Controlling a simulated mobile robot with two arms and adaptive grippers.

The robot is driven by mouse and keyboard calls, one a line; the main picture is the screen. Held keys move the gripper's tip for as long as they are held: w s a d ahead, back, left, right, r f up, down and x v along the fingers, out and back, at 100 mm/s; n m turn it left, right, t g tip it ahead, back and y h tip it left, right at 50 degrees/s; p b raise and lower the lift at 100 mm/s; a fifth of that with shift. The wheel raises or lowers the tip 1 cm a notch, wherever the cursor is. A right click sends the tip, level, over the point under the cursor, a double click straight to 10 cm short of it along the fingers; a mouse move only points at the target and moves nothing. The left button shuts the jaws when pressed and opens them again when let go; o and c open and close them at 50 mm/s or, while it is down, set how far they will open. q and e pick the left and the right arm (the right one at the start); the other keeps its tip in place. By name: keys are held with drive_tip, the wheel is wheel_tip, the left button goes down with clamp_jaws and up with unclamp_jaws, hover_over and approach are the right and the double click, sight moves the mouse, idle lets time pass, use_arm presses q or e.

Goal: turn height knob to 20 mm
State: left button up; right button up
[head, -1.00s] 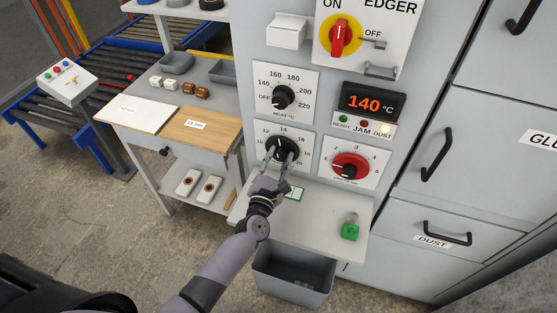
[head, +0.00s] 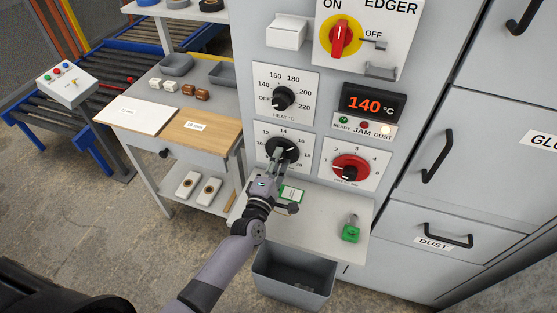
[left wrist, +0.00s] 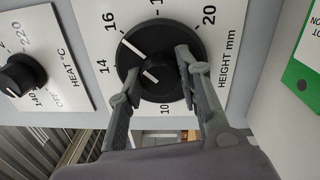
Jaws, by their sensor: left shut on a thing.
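The height knob (head: 283,149) is a round black knob on a white dial plate on the machine's front. It also shows in the left wrist view (left wrist: 157,42), with two white marks on it. Its outer mark points to the upper left there, seemingly between 14 and 16. The 20 (left wrist: 209,15) stands at that view's upper right. My left gripper (head: 283,160) is shut on the knob, one finger on each side of it (left wrist: 160,75). The fingers and wrist hide the lower part of the dial. My right gripper is not in view.
The heat dial (head: 284,97) is above and the red knob (head: 350,167) to the right. A shelf (head: 325,210) with a green-tagged padlock (head: 351,229) juts out below. A grey bin (head: 292,278) stands beneath it. A side table with boards (head: 212,137) is at left.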

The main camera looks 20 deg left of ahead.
use_arm(q)
drive_tip(key=shift+a+f+m+g+h+p, duration=0.15)
drive_tip(key=shift+m+p, duration=0.5)
drive_tip(key=shift+m, duration=2.45)
drive_tip(key=shift+d+m+g+h+p, duration=0.15)
drive_tip(key=shift+m+p, duration=0.5)
drive_tip(key=shift+m, duration=2.45)
drive_tip(key=shift+a+f+m+h+p, duration=0.15)
drive_tip(key=shift+m+p, duration=0.5)
drive_tip(key=shift+m, duration=2.45)
drive_tip(key=shift+r, duration=0.1)
drive_tip(key=o, duration=1.2)
drive_tip(key=shift+r, duration=0.1)
drive_tip(key=shift+s, duration=0.1)
drive_tip(key=s, duration=0.8)
drive_tip(key=s+a, duration=0.1)
drive_tip(key=s, duration=0.2)
drive_tip(key=shift+s+a, duration=0.1)
drive_tip(key=shift+s, duration=0.3)
